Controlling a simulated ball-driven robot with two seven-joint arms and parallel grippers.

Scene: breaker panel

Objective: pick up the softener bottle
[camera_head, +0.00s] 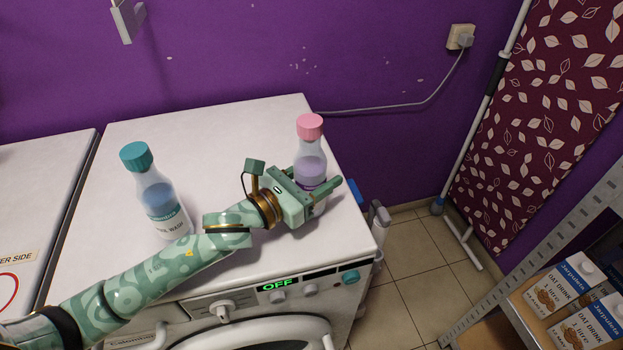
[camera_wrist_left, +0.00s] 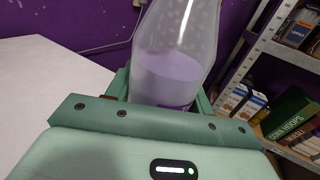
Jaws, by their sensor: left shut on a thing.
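The softener bottle (camera_head: 310,165) is clear with a pink cap and pale purple liquid. It stands upright at the right side of the white washing machine's top (camera_head: 230,130). My left gripper (camera_head: 319,192) is shut on the bottle's lower part, with fingers on either side. In the left wrist view the bottle (camera_wrist_left: 175,70) rises between the fingers, its cap out of frame and its base hidden by the gripper. I cannot tell whether the base touches the machine top. My right gripper is not in view.
A teal-capped bottle (camera_head: 158,195) with blue liquid stands left on the machine top, close behind my left arm. A purple wall with a socket (camera_head: 460,37) and cable is behind. A metal shelf (camera_head: 540,235) with cartons (camera_head: 568,285) stands at right. The tiled floor (camera_head: 410,265) between is partly clear.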

